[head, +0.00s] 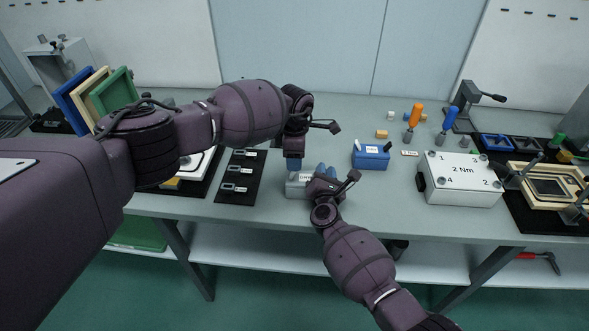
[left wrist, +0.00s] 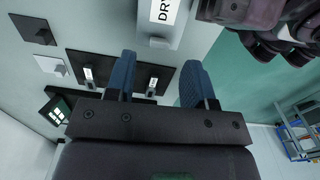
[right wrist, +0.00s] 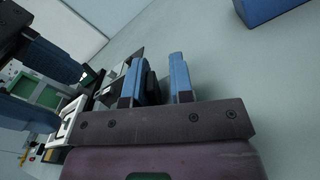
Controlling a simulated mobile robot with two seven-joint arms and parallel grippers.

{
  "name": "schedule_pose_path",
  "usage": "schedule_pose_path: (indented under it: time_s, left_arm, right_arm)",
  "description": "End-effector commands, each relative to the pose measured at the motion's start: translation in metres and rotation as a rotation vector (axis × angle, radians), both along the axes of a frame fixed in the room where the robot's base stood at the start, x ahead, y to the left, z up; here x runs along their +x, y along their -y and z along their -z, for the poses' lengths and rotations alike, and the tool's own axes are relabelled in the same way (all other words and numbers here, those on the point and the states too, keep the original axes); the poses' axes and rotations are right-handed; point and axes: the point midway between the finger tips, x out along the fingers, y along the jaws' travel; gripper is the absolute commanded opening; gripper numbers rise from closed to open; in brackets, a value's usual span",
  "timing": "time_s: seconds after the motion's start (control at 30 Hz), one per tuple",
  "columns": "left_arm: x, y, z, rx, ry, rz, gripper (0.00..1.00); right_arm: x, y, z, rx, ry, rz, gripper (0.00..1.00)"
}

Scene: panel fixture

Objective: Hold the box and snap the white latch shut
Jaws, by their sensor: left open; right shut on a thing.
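The grey box (head: 297,189) with a white label stands near the front edge of the table. In the left wrist view the box (left wrist: 143,32) shows its label, reading "DRY", at the top, with a small pale tab, possibly the white latch (left wrist: 158,43), below it. My right gripper (head: 323,171) is shut at the box's right side; its fingers hide much of the box. My left gripper (head: 294,166) is open, pointing down just above and behind the box. Its fingers (left wrist: 155,85) have nothing between them. The latch's position is not clear.
A blue box (head: 370,156) stands behind and to the right. A black mat (head: 233,192) with labelled parts lies left. A white 2 Nm box (head: 460,180), orange and blue screwdrivers (head: 414,118) and framed panels (head: 100,92) stand farther off. Bare table lies between the two boxes.

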Motion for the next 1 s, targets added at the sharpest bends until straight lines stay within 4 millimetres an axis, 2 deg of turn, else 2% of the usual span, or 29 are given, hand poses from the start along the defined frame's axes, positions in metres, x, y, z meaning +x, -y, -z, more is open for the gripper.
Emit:
schedule_pose_path:
  time_s: [0.1,0.3,0.5,0.83,1.0]
  left_arm:
    - [-0.001,0.0,0.02,0.0,-0.003,-0.003,0.49]
    - [0.0,0.0,0.04,0.0,-0.001,-0.002,0.49]
    - [0.0,0.0,0.049,0.001,-0.001,-0.001,0.49]
    - [0.0,0.0,0.05,0.001,-0.001,0.0,0.49]
    - [0.0,0.0,0.05,0.0,-0.001,0.0,0.24]
  right_arm:
    - [-0.001,0.0,0.003,0.001,-0.005,-0.001,0.0]
    - [-0.001,0.0,0.003,0.001,-0.005,-0.001,0.0]
    - [-0.001,0.0,0.003,0.001,-0.005,-0.001,0.0]
    - [-0.001,0.0,0.003,0.001,-0.005,-0.001,0.0]
    - [-0.001,0.0,0.003,0.001,-0.005,-0.001,0.0]
